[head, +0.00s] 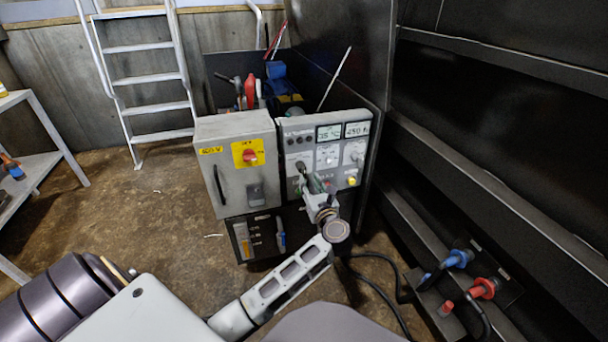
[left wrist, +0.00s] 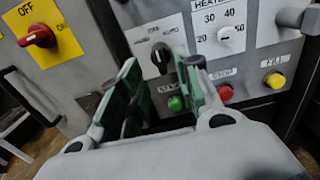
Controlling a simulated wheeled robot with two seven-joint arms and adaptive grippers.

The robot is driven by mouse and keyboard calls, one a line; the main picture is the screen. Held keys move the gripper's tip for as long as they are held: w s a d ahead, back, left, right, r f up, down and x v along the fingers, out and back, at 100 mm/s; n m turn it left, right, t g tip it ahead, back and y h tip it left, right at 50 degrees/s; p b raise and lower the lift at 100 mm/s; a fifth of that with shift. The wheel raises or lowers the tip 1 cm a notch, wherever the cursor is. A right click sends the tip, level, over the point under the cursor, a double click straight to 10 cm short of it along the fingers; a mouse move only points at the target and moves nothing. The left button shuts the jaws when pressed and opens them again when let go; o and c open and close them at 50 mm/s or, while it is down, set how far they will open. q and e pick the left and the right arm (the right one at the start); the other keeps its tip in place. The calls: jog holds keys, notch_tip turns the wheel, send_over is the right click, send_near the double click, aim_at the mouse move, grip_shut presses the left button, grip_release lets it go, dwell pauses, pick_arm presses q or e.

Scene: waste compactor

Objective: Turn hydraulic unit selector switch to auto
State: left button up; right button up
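The selector switch is a black knob (left wrist: 160,55) on a light label plate with "AUTO" lettering, on the grey control panel (head: 312,135). In the left wrist view the knob points roughly up and shows just beyond my left gripper's tips. My left gripper (left wrist: 160,75) has its two green-padded fingers apart, with nothing held between them. In the head view the left gripper (head: 316,187) is in front of the lower part of the panel and partly covers it. Contact with the knob cannot be told. My right gripper is not in view.
A red OFF/ON switch (left wrist: 38,36) on yellow is left of the selector. A heater dial (left wrist: 228,33) is to its right. Green (left wrist: 176,104), red (left wrist: 225,92) and yellow (left wrist: 275,80) buttons sit below. A dark wall (head: 500,130) stands on the right.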

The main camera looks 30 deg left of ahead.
aim_at(305, 173)
pick_arm(q)
jog(key=shift+b+x, duration=0.8)
jog(key=shift+x, duration=2.75)
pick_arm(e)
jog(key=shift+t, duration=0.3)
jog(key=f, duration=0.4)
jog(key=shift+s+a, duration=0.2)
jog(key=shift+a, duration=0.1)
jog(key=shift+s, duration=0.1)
pick_arm(q)
jog(key=c, duration=0.7)
jog(key=shift+o, duration=0.2)
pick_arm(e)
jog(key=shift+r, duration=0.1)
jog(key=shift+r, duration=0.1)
